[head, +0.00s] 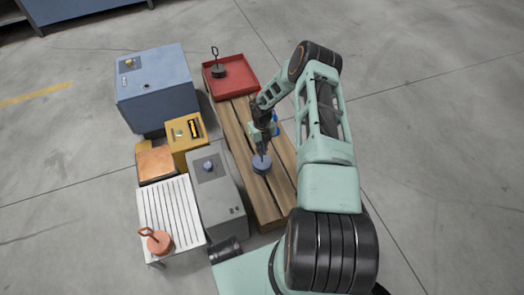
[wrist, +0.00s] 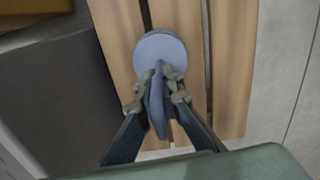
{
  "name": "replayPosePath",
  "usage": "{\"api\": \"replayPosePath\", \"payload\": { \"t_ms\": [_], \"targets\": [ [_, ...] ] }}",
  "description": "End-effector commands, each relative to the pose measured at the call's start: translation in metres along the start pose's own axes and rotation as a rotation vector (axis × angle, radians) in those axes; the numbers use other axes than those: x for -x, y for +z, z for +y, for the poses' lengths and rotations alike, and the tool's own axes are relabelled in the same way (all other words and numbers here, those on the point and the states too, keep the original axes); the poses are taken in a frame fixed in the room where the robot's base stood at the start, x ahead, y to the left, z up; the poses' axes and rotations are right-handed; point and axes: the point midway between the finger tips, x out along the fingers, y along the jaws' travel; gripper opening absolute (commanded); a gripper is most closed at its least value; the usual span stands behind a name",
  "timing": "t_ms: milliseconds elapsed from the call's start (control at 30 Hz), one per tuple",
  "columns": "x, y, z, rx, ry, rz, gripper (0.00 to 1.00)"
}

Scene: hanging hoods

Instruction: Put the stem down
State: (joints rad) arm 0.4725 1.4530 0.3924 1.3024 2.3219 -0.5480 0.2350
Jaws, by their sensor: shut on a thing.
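My gripper (head: 261,149) is shut on the stem of a blue-grey piece with a round disc base (head: 262,164). In the wrist view the disc (wrist: 160,48) lies beyond the fingertips, and the flat stem (wrist: 157,105) runs back between the two fingers. The piece is over the wooden slatted pallet (head: 240,150), stem up. I cannot tell whether the disc touches the boards. The fingers hide part of the stem.
A red tray (head: 240,68) with a dark looped piece (head: 218,70) sits at the pallet's far end. An orange looped piece (head: 159,242) stands on a white slatted table (head: 170,208). Grey (head: 222,205), yellow (head: 182,146) and blue (head: 155,90) boxes line the left.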

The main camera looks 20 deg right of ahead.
Motion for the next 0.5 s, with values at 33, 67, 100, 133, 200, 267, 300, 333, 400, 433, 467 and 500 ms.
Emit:
{"api": "replayPosePath", "payload": {
  "t_ms": [33, 67, 100, 133, 200, 267, 300, 333, 400, 433, 467, 500],
  "targets": [
    [-0.0029, 0.0003, 0.0000, -0.001, 0.000, -0.001, 0.00],
    [-0.0033, -0.0002, 0.0002, -0.001, 0.001, 0.000, 0.07],
    [-0.0021, -0.0002, 0.0002, 0.000, 0.001, 0.000, 0.12],
    [-0.0021, -0.0003, 0.0002, 0.000, 0.001, 0.000, 0.15],
    [-0.0021, -0.0004, 0.0002, 0.000, 0.001, 0.001, 0.23],
    [-0.0021, -0.0004, 0.0002, 0.000, 0.001, 0.001, 0.24],
    [-0.0021, -0.0003, 0.0002, 0.000, 0.001, 0.001, 0.24],
    [-0.0021, -0.0004, 0.0002, 0.000, 0.001, 0.001, 0.24],
    [-0.0020, -0.0004, 0.0002, 0.000, 0.001, 0.001, 0.24],
    [-0.0020, -0.0003, 0.0002, 0.000, 0.000, 0.001, 0.24],
    [-0.0018, -0.0003, 0.0002, 0.000, 0.000, 0.001, 0.24],
    [-0.0010, -0.0003, 0.0002, 0.000, 0.000, 0.001, 0.24]
  ]
}}
